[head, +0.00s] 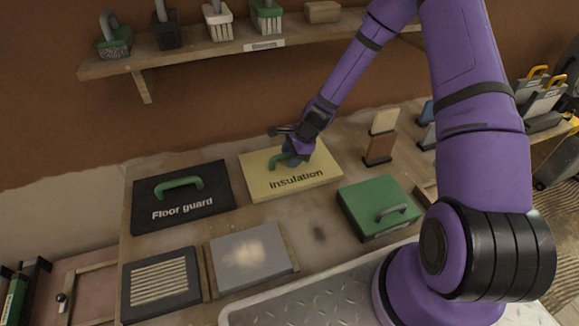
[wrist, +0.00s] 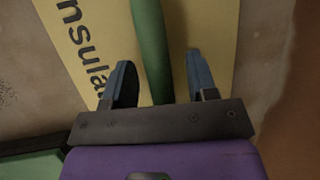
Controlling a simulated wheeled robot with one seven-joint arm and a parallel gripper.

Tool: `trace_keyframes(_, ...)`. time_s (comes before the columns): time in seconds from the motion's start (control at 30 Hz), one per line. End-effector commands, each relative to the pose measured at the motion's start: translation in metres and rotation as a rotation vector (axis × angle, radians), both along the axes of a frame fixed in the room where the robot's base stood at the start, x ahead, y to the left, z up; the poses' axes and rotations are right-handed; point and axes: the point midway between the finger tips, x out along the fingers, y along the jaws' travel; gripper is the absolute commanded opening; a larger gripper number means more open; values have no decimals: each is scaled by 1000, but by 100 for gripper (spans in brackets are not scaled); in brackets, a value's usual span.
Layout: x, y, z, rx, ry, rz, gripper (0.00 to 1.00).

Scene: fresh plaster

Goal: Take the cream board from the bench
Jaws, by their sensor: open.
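The cream board (head: 262,181), marked "Insulation", lies flat on the bench (head: 318,214) at the back middle, with a green handle (head: 279,161) on top. My gripper (head: 293,158) is over the board at the handle. In the wrist view the cream board (wrist: 103,30) fills the upper middle, and the green handle (wrist: 150,45) runs between the two blue-grey fingers of my gripper (wrist: 160,85). The fingers stand apart, one on each side of the handle, with gaps showing. My wrist partly hides the handle in the head view.
A black "Floor guard" board (head: 182,222) lies left of the cream board, and a green case (head: 362,205) lies to its right. A grey board (head: 250,258) is in front. A shelf (head: 190,56) with brushes hangs on the wall behind; upright blocks (head: 379,148) stand back right.

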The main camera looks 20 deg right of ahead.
Motion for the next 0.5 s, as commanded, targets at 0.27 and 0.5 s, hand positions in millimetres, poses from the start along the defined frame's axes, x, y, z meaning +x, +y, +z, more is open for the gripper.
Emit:
trace_keyframes(0.27, 0, 0, -2, 0, -1, 0, 53)
trace_keyframes(0.5, 0, 0, -2, 0, 0, 0, 34)
